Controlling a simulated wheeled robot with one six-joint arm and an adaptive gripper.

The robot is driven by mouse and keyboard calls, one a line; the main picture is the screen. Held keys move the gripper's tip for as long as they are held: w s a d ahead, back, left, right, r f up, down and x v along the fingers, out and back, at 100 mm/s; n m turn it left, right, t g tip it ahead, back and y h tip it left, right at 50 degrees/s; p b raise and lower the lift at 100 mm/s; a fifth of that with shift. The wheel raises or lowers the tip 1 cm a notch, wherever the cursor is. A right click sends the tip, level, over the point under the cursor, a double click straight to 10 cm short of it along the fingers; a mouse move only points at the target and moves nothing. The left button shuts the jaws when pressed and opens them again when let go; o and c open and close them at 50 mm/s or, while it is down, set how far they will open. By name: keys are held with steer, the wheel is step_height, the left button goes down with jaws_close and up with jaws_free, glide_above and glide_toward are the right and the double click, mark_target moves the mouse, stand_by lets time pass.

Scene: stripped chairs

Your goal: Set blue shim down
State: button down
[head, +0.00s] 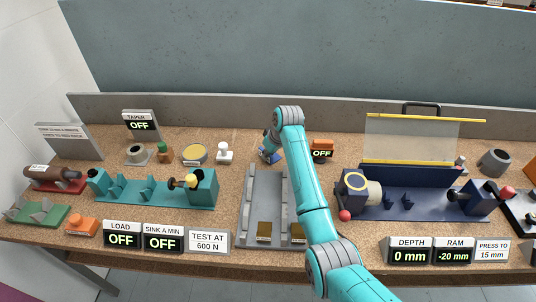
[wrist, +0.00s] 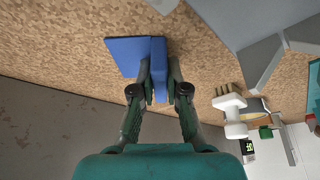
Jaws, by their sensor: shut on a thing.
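The blue shim (wrist: 126,52) is a flat blue piece with an upright blue ridge, which sits between the fingertips of my gripper (wrist: 159,80) in the wrist view. My gripper is shut on that ridge. In the head view the blue shim (head: 273,157) shows at the far end of the grey fixture, low over the cork tabletop, partly hidden by my arm. I cannot tell whether it touches the cork.
The grey railed fixture (head: 249,205) lies just in front. A white knobbed piece (head: 224,155) stands left, and an orange block with an OFF display (head: 321,150) right. A grey back wall (head: 230,109) runs behind. The navy press (head: 410,202) stands at right. Bare cork surrounds the shim.

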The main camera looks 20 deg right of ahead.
steer(key=c, duration=1.2)
jaws_free()
steer(key=shift+f, duration=0.1)
steer(key=v, duration=1.2)
